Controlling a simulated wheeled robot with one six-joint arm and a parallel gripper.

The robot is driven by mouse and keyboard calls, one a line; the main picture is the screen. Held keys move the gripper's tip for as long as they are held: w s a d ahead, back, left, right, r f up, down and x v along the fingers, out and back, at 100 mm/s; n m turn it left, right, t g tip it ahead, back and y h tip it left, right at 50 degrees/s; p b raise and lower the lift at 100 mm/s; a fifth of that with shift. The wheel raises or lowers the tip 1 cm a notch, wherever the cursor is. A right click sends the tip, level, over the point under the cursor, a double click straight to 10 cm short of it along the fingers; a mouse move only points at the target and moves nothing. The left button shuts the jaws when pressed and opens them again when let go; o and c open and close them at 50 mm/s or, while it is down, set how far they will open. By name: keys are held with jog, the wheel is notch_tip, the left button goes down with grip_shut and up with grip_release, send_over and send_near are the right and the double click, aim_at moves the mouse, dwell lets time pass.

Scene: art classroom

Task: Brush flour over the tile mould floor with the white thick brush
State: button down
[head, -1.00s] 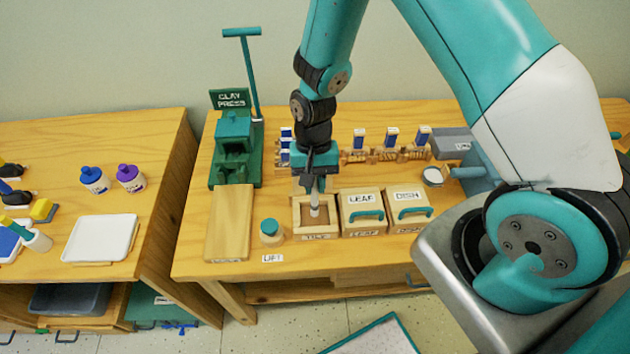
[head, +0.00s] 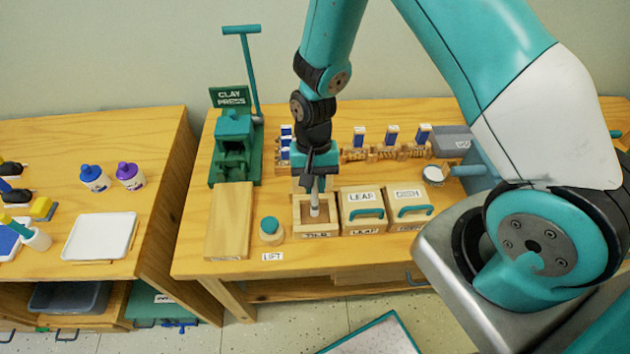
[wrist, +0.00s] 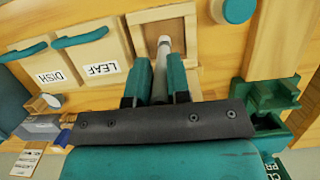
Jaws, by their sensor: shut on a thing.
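The tile mould (head: 316,232) is an open wooden box labelled TILE on the table, left of the lidded leaf box. My gripper (head: 317,178) is above it, pointing down, shut on a pale grey-white brush (head: 315,206). The brush's lower end is inside the mould. In the wrist view the brush (wrist: 164,52) runs between the teal fingers (wrist: 160,84) into the mould (wrist: 184,15). I cannot tell whether its tip touches the floor, or whether flour lies on it.
Boxes labelled LEAF (head: 362,196) and DISH (head: 408,194), with teal handles, stand right of the mould. A round teal-topped piece (head: 270,228) stands to its left, beside a wooden board (head: 229,222). The green clay press (head: 236,150) is behind. A small white-topped dish (head: 434,174) is at right.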

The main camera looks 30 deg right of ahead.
jog(key=shift+f, duration=0.35)
jog(key=shift+w+a, duration=0.1)
jog(key=shift+a, duration=0.15)
dwell(0.3)
jog(key=shift+w+a, duration=0.2)
jog(key=shift+a, duration=0.25)
jog(key=shift+s+d, duration=0.1)
jog(key=shift+d, duration=0.1)
jog(key=shift+s+d, duration=0.3)
jog(key=shift+d, duration=0.55)
jog(key=shift+s+d, duration=0.15)
jog(key=shift+d, duration=0.15)
dwell(0.5)
